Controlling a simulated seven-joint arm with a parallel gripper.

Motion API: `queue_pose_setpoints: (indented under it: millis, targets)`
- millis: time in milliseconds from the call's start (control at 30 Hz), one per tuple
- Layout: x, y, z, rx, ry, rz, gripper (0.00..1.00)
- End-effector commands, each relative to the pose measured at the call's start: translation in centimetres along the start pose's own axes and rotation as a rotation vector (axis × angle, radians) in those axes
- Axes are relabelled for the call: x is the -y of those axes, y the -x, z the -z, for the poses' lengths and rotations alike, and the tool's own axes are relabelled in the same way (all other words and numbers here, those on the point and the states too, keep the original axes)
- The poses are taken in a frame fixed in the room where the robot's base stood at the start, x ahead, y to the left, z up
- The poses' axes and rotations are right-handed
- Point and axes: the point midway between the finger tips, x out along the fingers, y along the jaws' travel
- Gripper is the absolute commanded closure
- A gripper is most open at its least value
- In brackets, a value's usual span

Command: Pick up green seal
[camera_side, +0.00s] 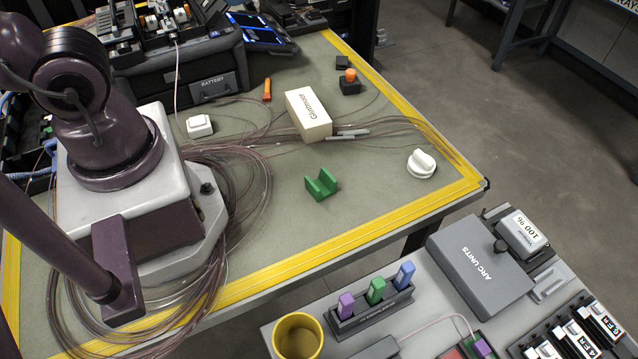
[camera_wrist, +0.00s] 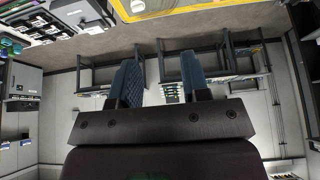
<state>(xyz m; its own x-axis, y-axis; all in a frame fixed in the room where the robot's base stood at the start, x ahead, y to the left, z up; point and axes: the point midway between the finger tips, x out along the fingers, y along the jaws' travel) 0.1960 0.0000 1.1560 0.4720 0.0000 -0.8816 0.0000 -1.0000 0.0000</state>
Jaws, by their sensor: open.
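A small green piece (camera_side: 376,290), which looks like the green seal, stands upright in a dark slotted rack (camera_side: 345,328) on the lower grey table in the side view. A purple piece (camera_side: 346,305) stands to its left and a blue piece (camera_side: 405,273) to its right. A green U-shaped block (camera_side: 321,184) lies on the yellow-edged table. My gripper (camera_wrist: 160,84) shows in the wrist view, its two blue pads wide apart with nothing between them. It is outside the side view, far from the rack as far as I can tell. No green piece is clear in the wrist view.
The yellow-edged table (camera_side: 400,225) holds cable coils, a cream box (camera_side: 308,114) and a white knob-like part (camera_side: 421,164). Its front right area is mostly clear.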

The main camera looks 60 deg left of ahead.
Motion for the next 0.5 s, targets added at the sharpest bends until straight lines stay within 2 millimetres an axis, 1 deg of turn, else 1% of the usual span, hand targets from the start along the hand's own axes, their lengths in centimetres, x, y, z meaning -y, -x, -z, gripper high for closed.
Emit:
queue_pose_setpoints:
  millis: [33,67,100,200,433,500]
  targets:
    - [0.0,0.0,0.0,0.0,0.0,0.0,0.57]
    - [0.0,0.0,0.0,0.0,0.0,0.0,0.55]
    - [0.0,0.0,0.0,0.0,0.0,0.0,0.46]
    - [0.0,0.0,0.0,0.0,0.0,0.0,0.26]
    - [0.01,0.01,0.0,0.0,0.0,0.0,0.26]
    - [0.33,-0.08,-0.02,0.004,0.015,0.008,0.26]
